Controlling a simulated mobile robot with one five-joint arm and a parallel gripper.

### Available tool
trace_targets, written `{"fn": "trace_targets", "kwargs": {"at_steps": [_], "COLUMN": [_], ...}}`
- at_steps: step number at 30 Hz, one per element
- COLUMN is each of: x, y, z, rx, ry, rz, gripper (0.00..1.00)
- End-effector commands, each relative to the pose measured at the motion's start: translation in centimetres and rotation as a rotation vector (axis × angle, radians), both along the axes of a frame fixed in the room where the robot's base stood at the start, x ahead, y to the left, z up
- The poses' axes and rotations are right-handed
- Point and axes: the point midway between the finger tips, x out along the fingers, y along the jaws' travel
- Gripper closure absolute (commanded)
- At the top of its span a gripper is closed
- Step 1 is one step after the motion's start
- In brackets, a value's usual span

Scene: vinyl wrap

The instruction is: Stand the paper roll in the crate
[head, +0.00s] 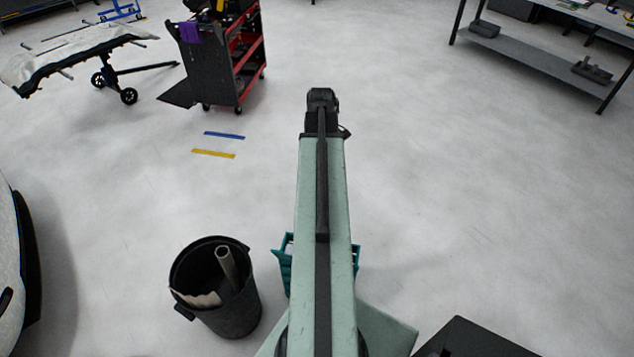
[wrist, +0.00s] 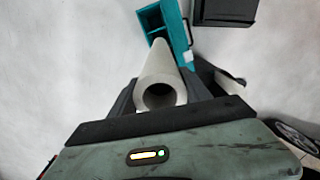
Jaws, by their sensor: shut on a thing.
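The paper roll (wrist: 163,68) is a pale grey hollow tube. In the wrist view its open end faces the camera and its far end points toward the crate. My gripper (wrist: 162,92) is shut on the roll, with a dark finger on each side. The teal crate (wrist: 153,23) lies beyond the far end of the roll. In the head view the crate (head: 286,262) is on the floor, mostly hidden behind my arm. The held roll and my fingers are hidden in the head view. I cannot tell whether the roll touches the crate.
A black bin (head: 240,308) stands left of the crate, with a grey tube (head: 226,266) leaning inside. A red and black tool cart (head: 222,65) and a wheeled stand (head: 115,78) are at the upper left. A shelf table (head: 545,62) is at the upper right. Open floor lies right.

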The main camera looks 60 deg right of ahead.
Motion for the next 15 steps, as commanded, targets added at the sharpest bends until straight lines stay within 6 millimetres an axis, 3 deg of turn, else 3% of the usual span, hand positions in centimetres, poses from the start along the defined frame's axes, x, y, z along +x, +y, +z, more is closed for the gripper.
{"fn": "trace_targets", "kwargs": {"at_steps": [6, 9, 15], "x": [0.0, 0.0, 0.0], "y": [0.0, 0.0, 0.1], "z": [-6.6, -8.9, -8.8], "rx": [0.000, 0.000, 0.000], "ry": [0.000, 0.000, 0.000], "rz": [-0.052, -0.052, -0.051], "gripper": [1.00, 1.00, 1.00]}}
